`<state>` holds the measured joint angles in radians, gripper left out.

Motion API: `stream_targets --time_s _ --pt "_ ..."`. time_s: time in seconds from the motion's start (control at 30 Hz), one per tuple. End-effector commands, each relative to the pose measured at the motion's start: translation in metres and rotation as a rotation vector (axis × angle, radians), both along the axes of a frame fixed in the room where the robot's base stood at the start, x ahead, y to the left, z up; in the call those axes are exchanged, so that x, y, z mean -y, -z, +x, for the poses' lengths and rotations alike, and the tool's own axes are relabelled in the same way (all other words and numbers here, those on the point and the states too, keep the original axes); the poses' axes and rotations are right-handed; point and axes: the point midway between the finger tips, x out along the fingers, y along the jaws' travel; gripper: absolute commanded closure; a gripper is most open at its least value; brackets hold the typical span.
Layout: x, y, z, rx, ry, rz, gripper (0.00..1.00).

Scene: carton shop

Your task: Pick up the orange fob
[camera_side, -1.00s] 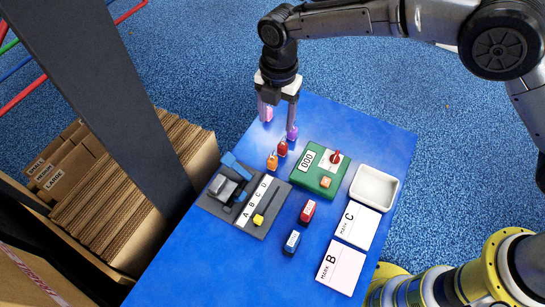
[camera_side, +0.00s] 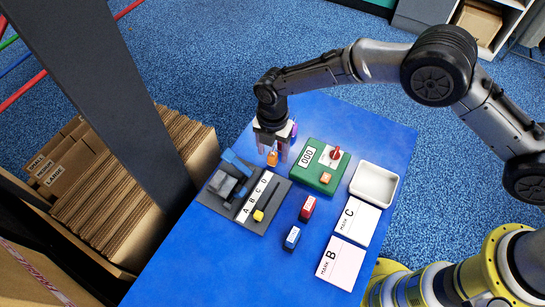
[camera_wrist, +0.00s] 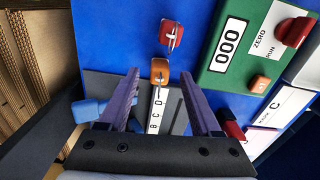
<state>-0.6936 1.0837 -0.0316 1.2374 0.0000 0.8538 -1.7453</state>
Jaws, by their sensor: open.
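The orange fob (camera_side: 272,159) stands on the blue table at the far end of the lettered grey device (camera_side: 250,205). In the wrist view the orange fob (camera_wrist: 159,71) shows ahead, between the lines of the two fingertips. My gripper (camera_side: 273,152) is open, pointing down over the fob, with a finger to each side of it in the side view. In the wrist view my gripper (camera_wrist: 159,74) holds nothing. I cannot tell whether the fingers are down at the fob's height. A red fob (camera_wrist: 171,36) stands just beyond the orange one; my gripper mostly hides it in the side view.
A green counter box (camera_side: 319,167) with a red knob stands right of my gripper. The table's near left is clear.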

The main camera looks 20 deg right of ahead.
Motion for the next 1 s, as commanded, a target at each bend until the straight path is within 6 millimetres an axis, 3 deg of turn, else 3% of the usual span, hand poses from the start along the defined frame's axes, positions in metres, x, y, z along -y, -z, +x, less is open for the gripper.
stream_targets --time_s 0.2,0.43,0.8,1.0 --pt "0.0 0.022 0.0 0.001 0.0 0.001 0.35" --pt "-0.001 0.022 0.0 0.001 0.0 0.002 0.35" --pt "0.0 0.022 0.0 0.001 0.0 0.002 1.0" --pt "0.0 0.022 0.0 0.001 0.0 0.002 1.0"
